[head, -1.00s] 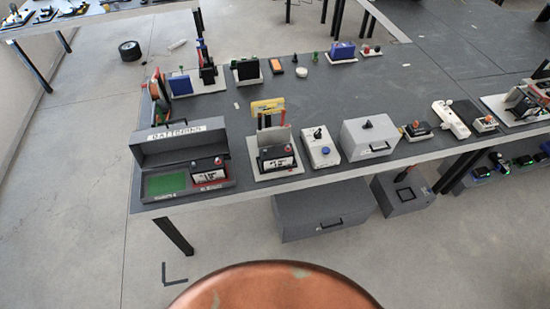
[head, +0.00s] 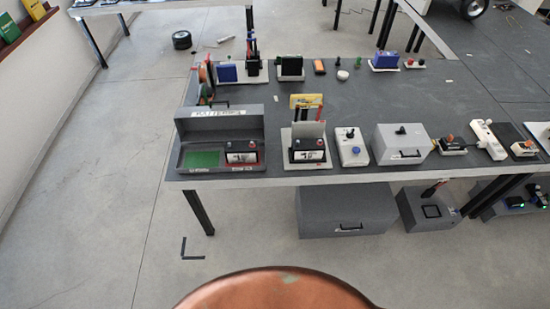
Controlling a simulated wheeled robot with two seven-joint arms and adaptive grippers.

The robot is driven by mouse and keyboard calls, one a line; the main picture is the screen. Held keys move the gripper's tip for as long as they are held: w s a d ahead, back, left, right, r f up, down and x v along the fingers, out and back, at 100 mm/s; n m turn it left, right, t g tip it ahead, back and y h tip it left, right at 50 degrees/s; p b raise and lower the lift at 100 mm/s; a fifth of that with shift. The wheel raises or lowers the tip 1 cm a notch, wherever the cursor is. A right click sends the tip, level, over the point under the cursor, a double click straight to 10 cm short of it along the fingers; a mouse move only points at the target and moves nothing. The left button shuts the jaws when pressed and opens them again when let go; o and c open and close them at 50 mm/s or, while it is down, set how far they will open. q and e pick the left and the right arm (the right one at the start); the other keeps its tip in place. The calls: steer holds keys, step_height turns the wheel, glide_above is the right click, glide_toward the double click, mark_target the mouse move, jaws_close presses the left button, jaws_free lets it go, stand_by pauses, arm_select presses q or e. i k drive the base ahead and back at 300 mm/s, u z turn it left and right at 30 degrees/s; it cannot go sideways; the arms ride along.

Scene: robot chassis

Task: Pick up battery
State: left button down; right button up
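A grey open case with a raised lid (head: 220,121) stands at the left front of the dark table. A small dark battery with a white label (head: 242,158) sits in its right part. The left part holds a green pad (head: 202,159). A second dark battery with a white label (head: 309,156) stands on a white base to the right of the case. Neither of my grippers shows in the head view.
The grey table (head: 440,105) holds a white box with a blue knob (head: 352,150), a light grey box with a handle (head: 402,146) and several devices. A large grey box (head: 345,212) stands under it.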

mark_target(301, 150)
steer(key=z, duration=1.35)
steer(key=k, duration=0.1)
steer(key=u, duration=2.15)
steer(key=i, duration=0.7)
steer(key=z, duration=0.35)
